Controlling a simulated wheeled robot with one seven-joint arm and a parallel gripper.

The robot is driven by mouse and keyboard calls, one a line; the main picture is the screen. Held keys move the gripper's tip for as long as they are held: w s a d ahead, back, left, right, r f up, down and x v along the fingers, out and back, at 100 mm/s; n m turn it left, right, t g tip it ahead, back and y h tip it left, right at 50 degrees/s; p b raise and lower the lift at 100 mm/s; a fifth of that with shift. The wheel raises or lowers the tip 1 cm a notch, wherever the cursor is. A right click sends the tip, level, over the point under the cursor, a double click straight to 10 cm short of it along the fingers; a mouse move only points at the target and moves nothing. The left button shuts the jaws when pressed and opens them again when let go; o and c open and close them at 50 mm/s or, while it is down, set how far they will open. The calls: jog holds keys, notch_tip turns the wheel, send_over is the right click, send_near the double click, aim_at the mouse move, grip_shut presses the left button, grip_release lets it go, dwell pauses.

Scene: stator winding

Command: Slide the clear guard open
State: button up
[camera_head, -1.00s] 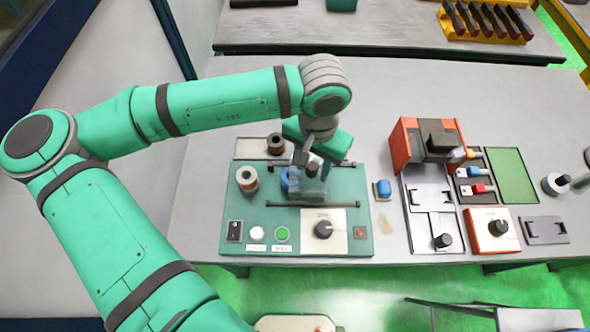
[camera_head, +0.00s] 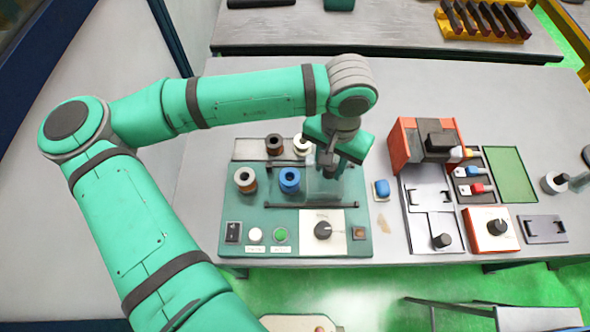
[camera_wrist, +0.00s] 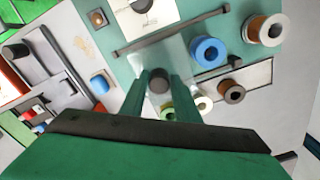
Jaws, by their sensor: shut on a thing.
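The clear guard (camera_head: 322,190) is a see-through cover on the green winding station (camera_head: 212,213), between two dark rails. It sits toward the right end of the rails in the head view. My gripper (camera_head: 331,165) is shut on the guard's dark round knob, which shows between the fingers in the wrist view (camera_wrist: 159,80). The blue spool (camera_head: 289,180) stands to the left of the guard, uncovered. The guard's edges are faint, so its exact outline is hard to tell.
Copper spools (camera_head: 246,180) and a white spool (camera_head: 302,144) stand around the station's left and back. A green button (camera_head: 281,234) and a black dial (camera_head: 323,230) line its front. A blue block (camera_head: 381,189) and an orange-sided machine (camera_head: 402,146) are to the right.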

jog(key=shift+s+d+f, duration=0.15)
jog(key=shift+s+d, duration=0.05)
jog(key=shift+d, duration=0.4)
jog(key=shift+s+d+f, duration=0.1)
jog(key=shift+s+d, duration=0.05)
jog(key=shift+d, duration=0.45)
jog(key=shift+c, duration=0.3)
jog(key=o, duration=0.5)
jog(key=shift+o, duration=1.2)
jog(key=shift+r, duration=0.25)
jog(key=shift+w+r, duration=0.3)
jog(key=shift+r, duration=0.65)
jog(key=shift+d+r, duration=0.1)
jog(key=shift+r, duration=0.5)
jog(key=shift+a+r, duration=0.2)
jog(key=shift+r, duration=0.65)
jog(key=shift+s+r, duration=0.1)
jog(key=shift+r, duration=0.4)
jog(key=shift+d, duration=0.1)
